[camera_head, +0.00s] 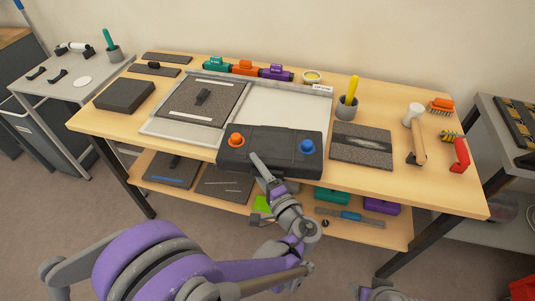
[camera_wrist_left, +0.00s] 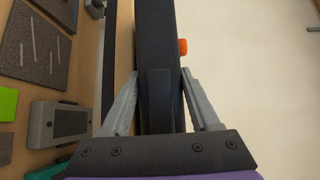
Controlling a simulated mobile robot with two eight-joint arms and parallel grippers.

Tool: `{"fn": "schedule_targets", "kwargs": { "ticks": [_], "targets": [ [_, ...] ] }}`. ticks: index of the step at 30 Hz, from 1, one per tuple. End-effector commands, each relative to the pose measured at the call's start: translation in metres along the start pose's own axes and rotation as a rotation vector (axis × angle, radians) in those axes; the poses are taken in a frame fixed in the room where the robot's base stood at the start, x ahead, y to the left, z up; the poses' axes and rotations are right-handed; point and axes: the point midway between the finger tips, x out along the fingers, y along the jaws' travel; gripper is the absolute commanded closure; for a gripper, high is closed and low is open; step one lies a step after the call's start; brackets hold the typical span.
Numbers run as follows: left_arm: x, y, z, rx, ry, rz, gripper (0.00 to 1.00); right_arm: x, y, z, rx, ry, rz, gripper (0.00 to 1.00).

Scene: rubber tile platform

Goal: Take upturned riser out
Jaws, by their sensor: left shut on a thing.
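A long dark grey block (camera_head: 270,150), which looks like the riser, lies at the front edge of the wooden bench. An orange knob (camera_head: 236,139) and a blue knob (camera_head: 307,146) stick up from its top. My left gripper (camera_head: 258,160) is at the middle of its front side. The orange knob (camera_wrist_left: 183,47) shows beyond. The block's underside is hidden.
Behind the block is a light panel (camera_head: 285,108) with a speckled tile (camera_head: 228,95). Another tile (camera_head: 361,142) lies to the right, near a cup (camera_head: 347,107). A hammer (camera_head: 416,135) and brushes lie farther right. The lower shelf (camera_head: 340,234) holds tiles and boxes.

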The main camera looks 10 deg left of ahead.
Motion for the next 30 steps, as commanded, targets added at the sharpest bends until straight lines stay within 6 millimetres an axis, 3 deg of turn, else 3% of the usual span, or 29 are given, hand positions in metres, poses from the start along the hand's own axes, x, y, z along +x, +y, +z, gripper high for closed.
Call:
{"fn": "schedule_targets", "kwargs": {
  "ticks": [5,18,23,30],
  "targets": [
    [0.0,-0.01,0.0,0.0,0.0,-0.002,1.0,-0.004,0.0,-0.002,0.0,0.001,0.0,0.37],
    [0.0,-0.087,0.0,0.0,0.0,-0.003,1.0,-0.029,0.0,-0.012,0.0,0.011,0.0,0.37],
    [0.0,-0.099,0.0,0.0,0.0,-0.002,1.0,-0.032,0.0,-0.013,0.0,0.012,0.0,0.37],
    [0.0,-0.101,0.0,0.0,0.0,-0.002,1.0,-0.032,0.0,-0.013,0.0,0.012,0.0,0.37]
  ]
}}
